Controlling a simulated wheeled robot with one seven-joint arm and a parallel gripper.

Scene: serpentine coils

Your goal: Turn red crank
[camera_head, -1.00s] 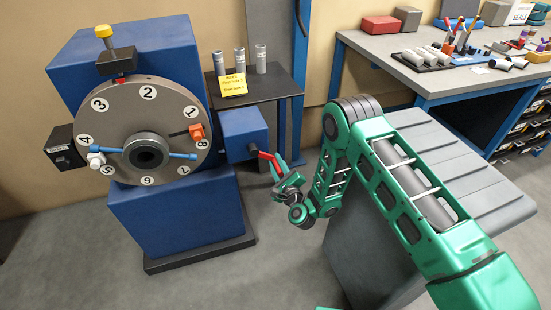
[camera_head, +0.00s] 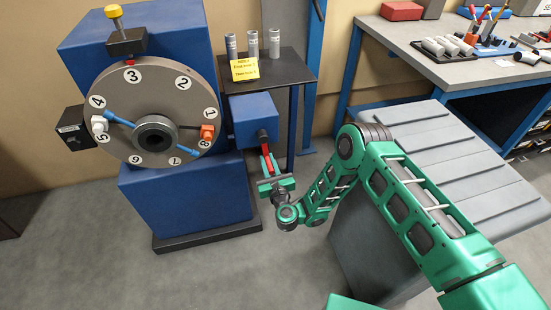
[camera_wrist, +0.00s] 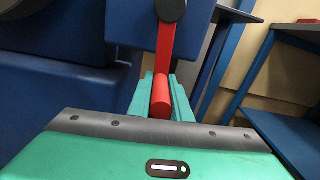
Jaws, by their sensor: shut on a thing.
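The red crank (camera_head: 266,162) sits on the side of a blue box (camera_head: 253,115) beside the numbered dial (camera_head: 170,100) and hangs down from its dark hub. My gripper (camera_head: 272,176) is shut on the crank's handle. In the wrist view the red crank arm (camera_wrist: 166,48) runs down from the hub, and its round handle (camera_wrist: 160,98) lies between the green fingers. The grey dial has the 3 at its top, just below a small red pointer (camera_head: 130,63). A blue bar (camera_head: 119,118) crosses the dial at a tilt.
A small black table (camera_head: 285,68) with several grey cylinders and a yellow note stands behind the blue box. A grey slatted block (camera_head: 440,170) is at right, near my arm. A workbench (camera_head: 450,72) is at the back right. The floor in front is clear.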

